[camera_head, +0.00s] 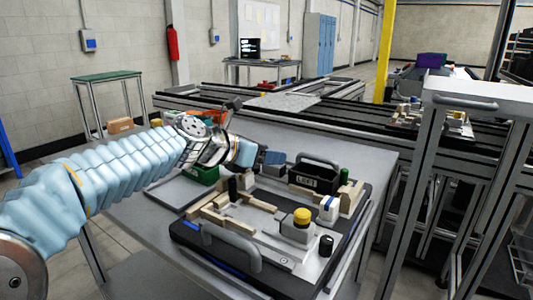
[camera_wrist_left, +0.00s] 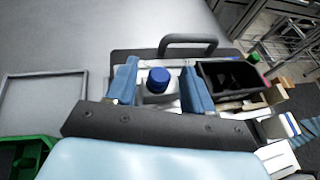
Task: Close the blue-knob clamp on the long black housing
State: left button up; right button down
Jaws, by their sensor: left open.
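My left gripper (camera_wrist_left: 157,85) is open, with one blue finger on each side of the knob and gaps between. In the head view the left gripper (camera_head: 258,157) hangs over the far side of the pallet, and the blue knob is hidden there. A black housing (camera_head: 315,178) with a label stands to the right of the gripper; it also shows as an open black box (camera_wrist_left: 233,95) in the wrist view. My right gripper is out of view.
The black pallet (camera_head: 190,236) has raised grey handles (camera_head: 232,246). It carries wooden blocks, a yellow knob (camera_head: 302,215), a black knob (camera_head: 326,243) and a green cylinder (camera_head: 344,175). A green bin (camera_head: 203,174) and a shallow grey tray (camera_wrist_left: 42,75) lie beside it.

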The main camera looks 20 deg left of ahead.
aim_at(278, 168)
pick_arm(q)
grip_shut()
jog(key=d, duration=0.3)
jog(key=shift+s, duration=0.2)
grip_release()
dwell(0.5)
